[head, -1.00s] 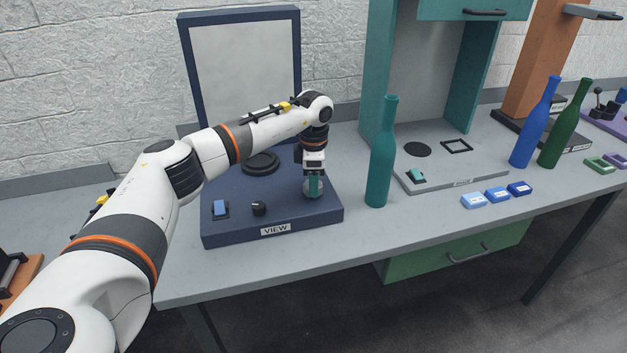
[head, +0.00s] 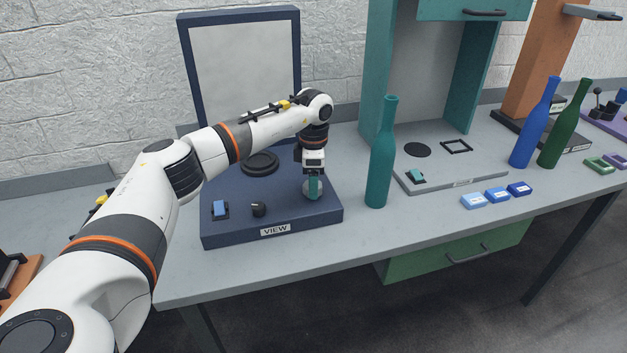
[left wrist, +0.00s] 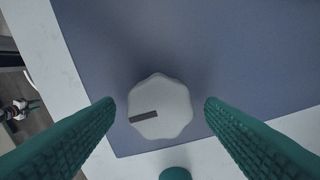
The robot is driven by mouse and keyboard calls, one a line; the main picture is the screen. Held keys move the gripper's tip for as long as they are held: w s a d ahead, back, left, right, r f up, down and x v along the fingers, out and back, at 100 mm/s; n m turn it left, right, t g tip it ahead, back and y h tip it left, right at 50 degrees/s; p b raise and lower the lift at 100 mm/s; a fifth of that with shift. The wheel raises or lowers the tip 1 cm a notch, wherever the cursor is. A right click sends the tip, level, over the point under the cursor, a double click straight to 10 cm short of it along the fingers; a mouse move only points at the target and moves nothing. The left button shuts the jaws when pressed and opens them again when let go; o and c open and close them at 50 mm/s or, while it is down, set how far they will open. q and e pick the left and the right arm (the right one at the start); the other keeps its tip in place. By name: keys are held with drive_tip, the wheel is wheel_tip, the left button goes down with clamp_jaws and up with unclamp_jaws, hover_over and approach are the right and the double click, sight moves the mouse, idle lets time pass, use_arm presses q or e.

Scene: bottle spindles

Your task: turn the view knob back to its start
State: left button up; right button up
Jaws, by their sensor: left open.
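The view knob (left wrist: 165,95) is pale grey with a scalloped edge and a dark bar mark, which lies left of and below its middle in the left wrist view. In the head view the knob (head: 308,193) sits at the right front of the dark blue VIEW base (head: 235,233), partly hidden by my gripper. My left gripper (head: 314,187) points down over it. Its green ribbed fingers stand open on either side of the knob in the left wrist view (left wrist: 160,104), with a gap on both sides. My right gripper is not in view.
A blue switch (head: 220,208), a small black knob (head: 259,209) and a black ring (head: 260,164) are on the same base. A pale panel (head: 245,70) rises behind. A teal bottle (head: 381,160) stands close to the right of the base.

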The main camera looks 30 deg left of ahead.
use_arm(q)
wheel_tip(320, 180, up, 12)
drive_tip(key=b, duration=0.1)
drive_tip(key=shift+f, duration=0.2)
idle(0.4)
